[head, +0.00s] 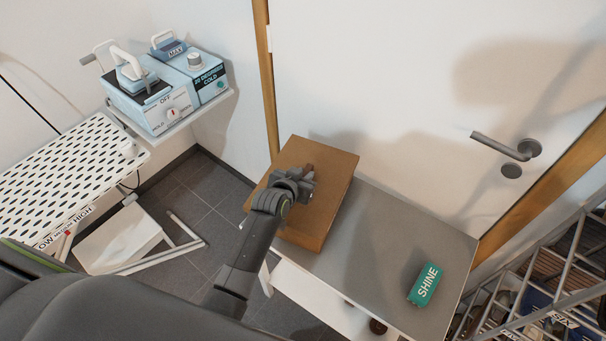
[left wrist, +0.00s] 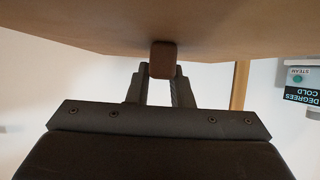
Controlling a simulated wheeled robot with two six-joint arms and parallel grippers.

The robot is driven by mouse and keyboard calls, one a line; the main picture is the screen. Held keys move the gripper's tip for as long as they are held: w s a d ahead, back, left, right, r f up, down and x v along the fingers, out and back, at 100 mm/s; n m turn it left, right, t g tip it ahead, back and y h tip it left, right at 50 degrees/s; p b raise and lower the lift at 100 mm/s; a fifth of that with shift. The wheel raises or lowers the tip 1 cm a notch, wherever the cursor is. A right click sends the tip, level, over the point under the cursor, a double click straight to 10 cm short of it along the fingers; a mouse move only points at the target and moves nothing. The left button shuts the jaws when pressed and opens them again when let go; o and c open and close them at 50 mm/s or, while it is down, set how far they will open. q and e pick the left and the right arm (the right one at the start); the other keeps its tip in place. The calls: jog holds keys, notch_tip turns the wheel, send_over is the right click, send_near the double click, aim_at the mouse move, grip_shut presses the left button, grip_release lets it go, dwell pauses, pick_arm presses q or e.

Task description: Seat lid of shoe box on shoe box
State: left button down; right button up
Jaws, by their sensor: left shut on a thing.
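The brown shoe box lid (head: 325,165) shows from above in the head view, over the grey table. The shoe box is hidden under it or merges with it; I cannot tell whether the lid rests on the box or is held above it. My left gripper (head: 302,178) is over the lid, shut on its small brown knob (head: 309,168). In the left wrist view the knob (left wrist: 162,57) sits between the fingertips (left wrist: 161,76), and the lid (left wrist: 90,27) spans the top. My right gripper is not in view.
The grey table top (head: 385,235) is clear between the lid and a green SHINE box (head: 425,284). A door with a handle (head: 505,146) stands behind. A wire rack (head: 540,285) is at the right. An ironing board (head: 70,175) and a steam iron station (head: 150,95) are at the left.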

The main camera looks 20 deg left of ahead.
pick_arm(q)
jog(key=c, duration=1.2)
grip_release()
jog(key=b+v, duration=0.1)
jog(key=v, duration=1.6)
jog(key=shift+s, duration=0.2)
jog(key=shift+r, duration=0.1)
